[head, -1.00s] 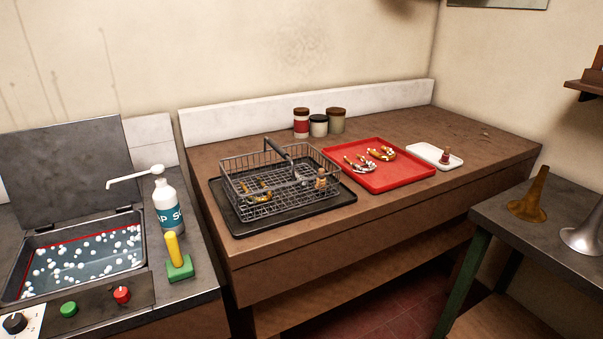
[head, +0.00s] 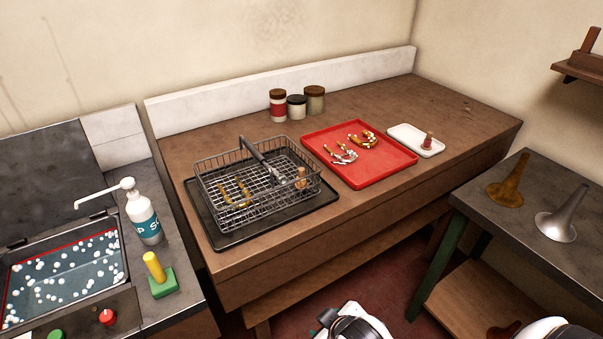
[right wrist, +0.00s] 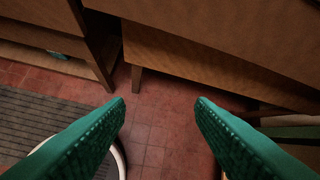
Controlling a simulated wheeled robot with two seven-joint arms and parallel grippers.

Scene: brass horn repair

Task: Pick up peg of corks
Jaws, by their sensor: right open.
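A small tan peg (head: 301,178) stands upright at the right end of the wire basket (head: 208,203). Another small peg, reddish with a tan top (head: 428,141), stands on the white dish (head: 402,146) at the right of the wooden counter. At this size I cannot tell which one carries the corks. My right gripper (right wrist: 161,100) is open and empty, with its two green fingers above the red floor in the right wrist view. Neither peg shows in that view. My left gripper is not in view.
The basket rests on a black tray (head: 226,241). A red tray (head: 371,182) with brass parts sits between basket and dish. Several jars (head: 297,106) stand behind. The counter's front edge (head: 360,215) faces me. A sink (head: 65,270) is left, a metal table (head: 485,215) right.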

